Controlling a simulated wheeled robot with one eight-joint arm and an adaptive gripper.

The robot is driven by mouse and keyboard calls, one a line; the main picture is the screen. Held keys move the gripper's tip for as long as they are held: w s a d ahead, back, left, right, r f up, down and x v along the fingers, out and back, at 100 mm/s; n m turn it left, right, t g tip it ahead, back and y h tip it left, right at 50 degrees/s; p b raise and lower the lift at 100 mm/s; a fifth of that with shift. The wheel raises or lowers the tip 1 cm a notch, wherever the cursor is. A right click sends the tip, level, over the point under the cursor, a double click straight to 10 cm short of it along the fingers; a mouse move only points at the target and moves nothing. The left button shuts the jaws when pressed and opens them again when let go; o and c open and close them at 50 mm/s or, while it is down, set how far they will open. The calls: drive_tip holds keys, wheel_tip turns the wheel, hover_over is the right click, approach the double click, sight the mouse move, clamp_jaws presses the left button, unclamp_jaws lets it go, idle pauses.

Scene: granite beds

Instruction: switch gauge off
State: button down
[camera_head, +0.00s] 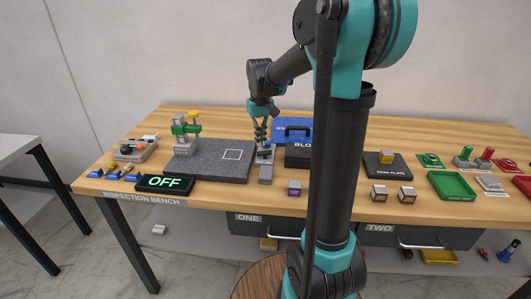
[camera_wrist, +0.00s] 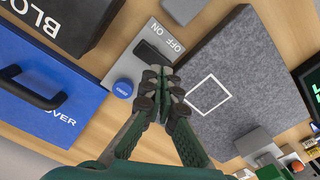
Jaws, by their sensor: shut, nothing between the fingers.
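A grey switch panel (camera_head: 265,174) stands at the right edge of the granite slab (camera_head: 205,166). In the wrist view the panel (camera_wrist: 168,28) is marked OFF and ON and bears a dark switch (camera_wrist: 152,57) and a round blue button (camera_wrist: 124,88). I cannot tell which way the switch is set. My gripper (camera_head: 264,146) is shut and empty, pointing down over the panel. In the wrist view its fingertips (camera_wrist: 164,88) appear beside the switch and button; contact is unclear.
A black box (camera_head: 300,157) and a blue cover (camera_wrist: 48,92) with a dark handle stand right beside the panel. A green and grey fixture (camera_head: 186,133) stands on the slab's far left.

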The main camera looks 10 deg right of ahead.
sight(261, 152)
drive_tip(key=shift+r, duration=2)
